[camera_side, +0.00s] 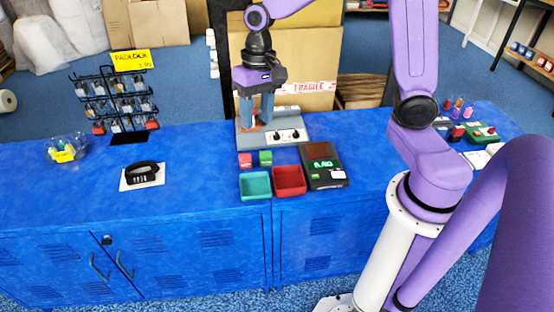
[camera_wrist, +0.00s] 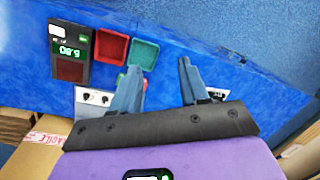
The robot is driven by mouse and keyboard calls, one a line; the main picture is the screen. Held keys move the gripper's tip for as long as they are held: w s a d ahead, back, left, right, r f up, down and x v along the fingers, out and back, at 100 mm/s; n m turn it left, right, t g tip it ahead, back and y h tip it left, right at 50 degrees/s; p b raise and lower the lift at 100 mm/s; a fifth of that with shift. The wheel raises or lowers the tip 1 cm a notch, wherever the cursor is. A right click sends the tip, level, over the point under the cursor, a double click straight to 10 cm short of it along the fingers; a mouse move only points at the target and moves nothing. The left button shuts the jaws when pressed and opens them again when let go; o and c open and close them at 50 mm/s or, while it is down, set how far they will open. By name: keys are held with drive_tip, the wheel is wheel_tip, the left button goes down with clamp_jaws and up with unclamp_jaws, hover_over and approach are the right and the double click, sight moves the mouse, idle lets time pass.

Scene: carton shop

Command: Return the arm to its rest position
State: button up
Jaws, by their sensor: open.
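My purple arm reaches over the blue bench (camera_side: 200,210) from the right. My gripper (camera_side: 256,120) points down over the grey panel with two black knobs (camera_side: 288,133) at the back of the bench.
In front stand a green tray (camera_side: 255,186), a red tray (camera_side: 289,181) and a scale (camera_side: 323,165). A padlock rack (camera_side: 115,100) and a black lock on a white card (camera_side: 142,173) are left. Cartons (camera_side: 300,70) stand behind. The bench between lock and trays is clear.

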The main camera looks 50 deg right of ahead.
drive_tip(key=s+d+n+h, duration=0.1)
drive_tip(key=s+d+n, duration=0.1)
drive_tip(key=s+n, duration=1.3)
drive_tip(key=s, duration=0.6)
drive_tip(key=shift+s+t, duration=0.3)
drive_tip(key=shift+s, duration=0.1)
